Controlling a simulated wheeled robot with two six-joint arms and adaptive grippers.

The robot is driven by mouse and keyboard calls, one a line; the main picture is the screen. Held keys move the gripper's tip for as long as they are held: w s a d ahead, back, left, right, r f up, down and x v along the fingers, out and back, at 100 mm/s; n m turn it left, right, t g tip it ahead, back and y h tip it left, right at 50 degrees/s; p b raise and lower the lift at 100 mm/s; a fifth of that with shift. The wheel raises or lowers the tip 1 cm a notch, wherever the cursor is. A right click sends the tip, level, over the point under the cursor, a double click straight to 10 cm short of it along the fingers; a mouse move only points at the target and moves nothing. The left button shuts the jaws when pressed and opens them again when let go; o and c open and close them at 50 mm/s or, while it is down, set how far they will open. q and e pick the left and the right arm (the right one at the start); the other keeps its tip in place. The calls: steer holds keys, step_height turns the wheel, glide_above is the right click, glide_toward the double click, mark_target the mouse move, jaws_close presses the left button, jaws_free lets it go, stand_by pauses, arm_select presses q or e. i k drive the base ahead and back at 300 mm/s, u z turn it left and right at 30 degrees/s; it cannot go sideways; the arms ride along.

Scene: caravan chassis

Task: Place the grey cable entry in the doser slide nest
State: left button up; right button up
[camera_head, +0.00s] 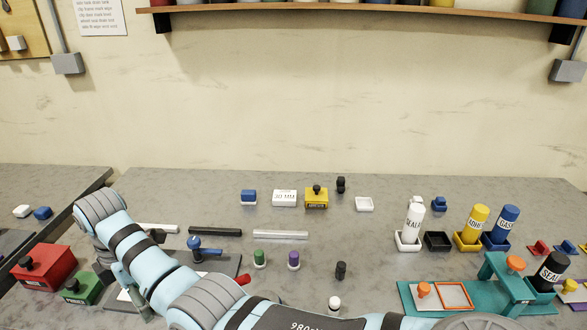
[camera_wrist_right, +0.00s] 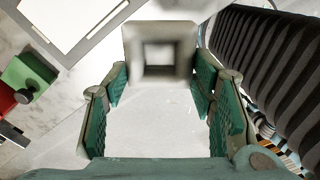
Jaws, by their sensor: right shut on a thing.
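In the right wrist view, the grey cable entry (camera_wrist_right: 160,32) is a square block with a square opening. It sits between the green-padded fingers of my right gripper (camera_wrist_right: 160,78), which is shut on it. In the head view my right arm reaches across to the left, and its gripper (camera_head: 133,283) is partly hidden behind the arm, above the table's left part; the cable entry cannot be made out there. A teal fixture (camera_head: 408,298) with orange knobs and an orange-rimmed square (camera_head: 454,295) stands at the right. I cannot tell which part is the doser slide nest. My left gripper is not in view.
A red box (camera_head: 45,267) and a green box (camera_head: 80,289) stand left of the gripper. A blue-handled tool (camera_head: 203,246) and small green (camera_head: 259,260) and purple (camera_head: 293,261) pieces stand beyond the arm. Labelled bottles (camera_head: 413,224) stand back right. Mid-table has clear gaps.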

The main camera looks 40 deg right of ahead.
mark_target(454, 296)
steer(key=u, duration=1.15)
steer(key=k, duration=1.25)
steer(key=z, duration=1.45)
